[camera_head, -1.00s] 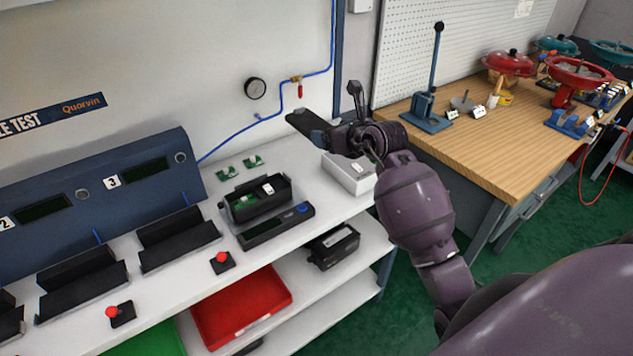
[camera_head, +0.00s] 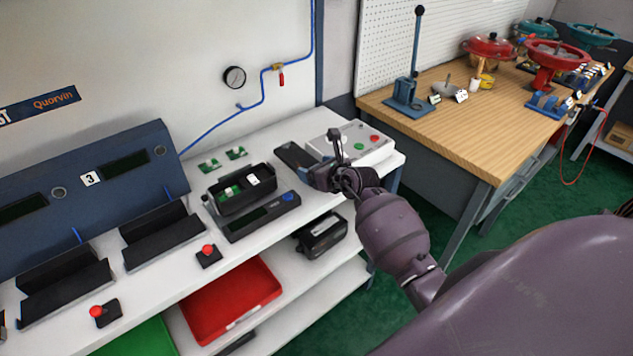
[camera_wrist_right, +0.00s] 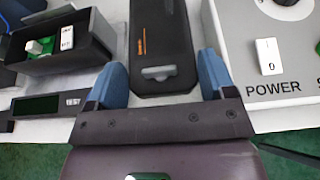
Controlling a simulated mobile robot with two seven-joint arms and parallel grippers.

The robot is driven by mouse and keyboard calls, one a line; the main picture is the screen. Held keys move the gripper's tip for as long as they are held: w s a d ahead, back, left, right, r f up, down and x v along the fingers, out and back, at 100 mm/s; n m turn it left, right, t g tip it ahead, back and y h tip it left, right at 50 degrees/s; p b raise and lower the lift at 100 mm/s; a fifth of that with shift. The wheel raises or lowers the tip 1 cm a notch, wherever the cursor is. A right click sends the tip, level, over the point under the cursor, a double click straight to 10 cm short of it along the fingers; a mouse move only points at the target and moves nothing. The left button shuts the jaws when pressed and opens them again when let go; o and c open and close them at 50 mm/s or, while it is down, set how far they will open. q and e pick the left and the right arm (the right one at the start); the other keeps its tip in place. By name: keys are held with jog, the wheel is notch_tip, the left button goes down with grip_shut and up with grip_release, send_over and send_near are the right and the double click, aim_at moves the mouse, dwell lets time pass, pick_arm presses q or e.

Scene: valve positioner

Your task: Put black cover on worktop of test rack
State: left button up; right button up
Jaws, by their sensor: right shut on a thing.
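The black cover (camera_head: 292,155) is a flat dark plate, low over or on the white worktop (camera_head: 291,125) of the test rack. I cannot tell if it touches the surface. In the right wrist view the cover (camera_wrist_right: 160,40) lies between the open black housing (camera_wrist_right: 62,45) and the grey power box (camera_wrist_right: 270,50). My right gripper (camera_head: 318,174) is shut on the cover's near end, with blue fingers on both sides (camera_wrist_right: 161,80). The housing with green boards (camera_head: 243,194) stands left of the cover in the head view. My left gripper is not in view.
The grey power box (camera_head: 368,152) stands close right of the cover. A black tester (camera_head: 259,219) lies in front of the housing. Small green boards (camera_head: 236,153) lie behind it. A red tray (camera_head: 231,298) sits on the shelf below. A wooden bench (camera_head: 470,130) stands right.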

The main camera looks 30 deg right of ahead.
notch_tip(320, 180, down, 4)
jog(key=shift+r+b, duration=0.1)
jog(key=shift+b, duration=0.3)
jog(key=shift+f, duration=0.25)
jog(key=o, duration=1.1)
jog(key=shift+f, duration=0.1)
